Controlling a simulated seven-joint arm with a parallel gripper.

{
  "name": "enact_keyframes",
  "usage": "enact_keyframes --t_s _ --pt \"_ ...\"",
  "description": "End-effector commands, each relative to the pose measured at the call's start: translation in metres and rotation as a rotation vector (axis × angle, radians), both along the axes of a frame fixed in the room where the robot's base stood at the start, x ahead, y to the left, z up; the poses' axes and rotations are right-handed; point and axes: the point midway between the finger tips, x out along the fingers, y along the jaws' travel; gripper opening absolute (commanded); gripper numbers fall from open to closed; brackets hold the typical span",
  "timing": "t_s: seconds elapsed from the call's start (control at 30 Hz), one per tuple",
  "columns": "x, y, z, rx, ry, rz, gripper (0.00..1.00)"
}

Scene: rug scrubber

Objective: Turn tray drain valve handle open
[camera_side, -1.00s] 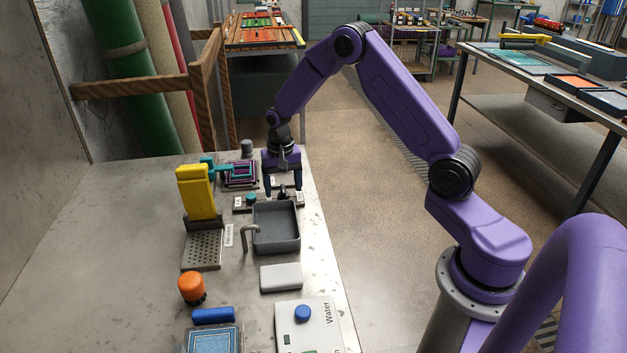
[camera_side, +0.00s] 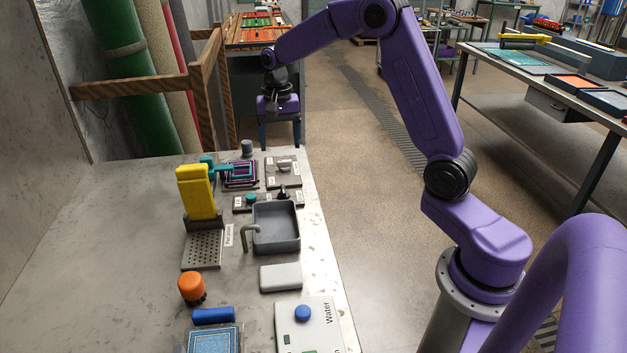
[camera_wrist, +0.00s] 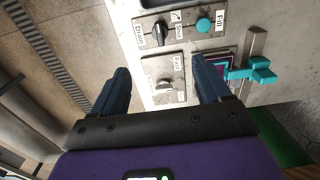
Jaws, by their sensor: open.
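The drain valve handle is a small black knob (camera_side: 283,192) on a metal plate behind the grey tray (camera_side: 276,246). In the wrist view the black knob (camera_wrist: 159,33) sits at the top beside a label that seems to read "Drain". Its exact angle is hard to tell. My gripper (camera_side: 280,137) is raised behind the knob, past the back end of the table, pointing down. In the wrist view my gripper (camera_wrist: 161,70) has its fingers wide apart with nothing between them. It touches neither knob nor plate.
A teal "Fill" button (camera_wrist: 205,24) is beside the black knob. A second plate with a grey knob (camera_side: 284,164) lies closer to my gripper. A teal-handled item (camera_side: 235,169), a yellow upright part (camera_side: 196,192) and a bent pipe (camera_side: 246,236) stand to the left.

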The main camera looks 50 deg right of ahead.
Motion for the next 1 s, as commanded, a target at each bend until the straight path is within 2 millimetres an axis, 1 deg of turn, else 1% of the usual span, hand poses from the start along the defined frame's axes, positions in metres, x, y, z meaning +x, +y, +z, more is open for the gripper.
enact_keyframes --t_s 0.03,0.1,0.23,0.27,0.67,1.0 --pt "0.001 0.000 0.009 0.000 -0.004 -0.001 0.77" --pt "0.001 0.000 0.019 0.000 -0.004 -0.001 0.77" --pt "0.000 0.000 0.036 0.000 -0.004 -0.001 0.77" --pt "-0.001 0.002 0.038 0.000 -0.001 0.009 0.77" --pt "-0.037 0.053 0.042 0.001 -0.005 0.267 0.77" --pt "-0.080 0.093 0.045 0.001 -0.009 0.512 0.77"
